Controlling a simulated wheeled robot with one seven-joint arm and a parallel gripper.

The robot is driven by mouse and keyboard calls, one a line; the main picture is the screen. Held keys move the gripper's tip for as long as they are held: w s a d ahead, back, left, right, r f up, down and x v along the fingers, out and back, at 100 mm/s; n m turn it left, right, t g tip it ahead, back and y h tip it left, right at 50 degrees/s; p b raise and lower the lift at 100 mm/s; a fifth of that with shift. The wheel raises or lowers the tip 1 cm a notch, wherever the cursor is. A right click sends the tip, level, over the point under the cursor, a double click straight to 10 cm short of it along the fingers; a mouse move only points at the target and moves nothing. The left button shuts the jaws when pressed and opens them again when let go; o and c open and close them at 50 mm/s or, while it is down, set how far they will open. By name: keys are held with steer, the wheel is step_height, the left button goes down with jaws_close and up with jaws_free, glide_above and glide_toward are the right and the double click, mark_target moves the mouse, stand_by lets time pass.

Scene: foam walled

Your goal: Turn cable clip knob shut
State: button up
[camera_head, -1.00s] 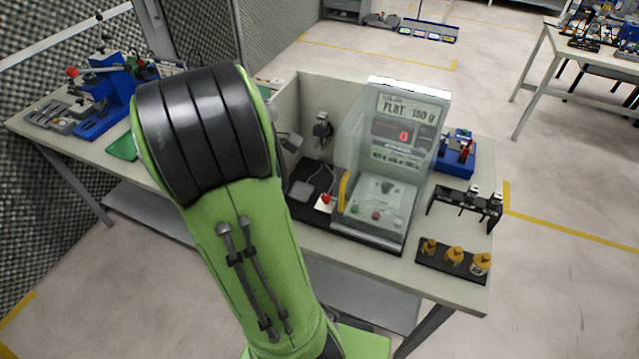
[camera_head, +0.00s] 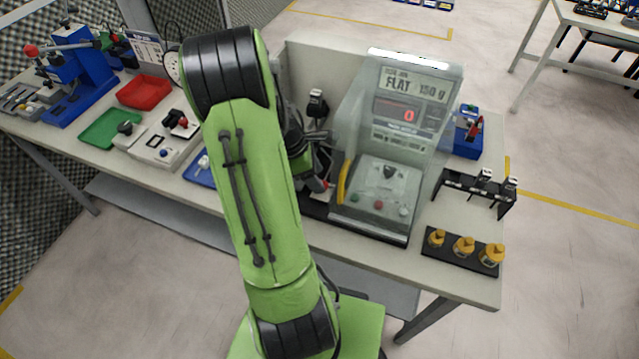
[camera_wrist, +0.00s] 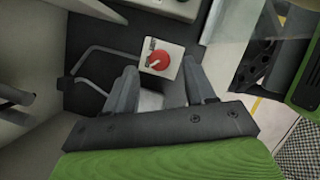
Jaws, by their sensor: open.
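The cable clip knob (camera_wrist: 159,60) is a round red knob with a pale pointer mark, set on a small white plate (camera_wrist: 173,52) with dark lettering. In the wrist view it lies just beyond my gripper (camera_wrist: 162,76), roughly centred between the two spread grey fingers. The fingers are open with nothing between them, and I cannot tell whether they touch the plate. In the head view, a bit of red of the knob (camera_head: 326,184) shows beside my dark wrist, which hides most of the plate.
A bent grey rod (camera_wrist: 95,50) lies beside the plate on the dark base. The machine with the "FLAT 150 g" display (camera_head: 410,90) and its yellow handle (camera_head: 347,180) stand close on the right. A pale wall (camera_head: 330,55) rises behind. Trays and fixtures fill the left bench.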

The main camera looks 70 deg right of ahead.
steer(key=x, duration=0.3)
jaws_close()
steer(key=shift+r, duration=0.1)
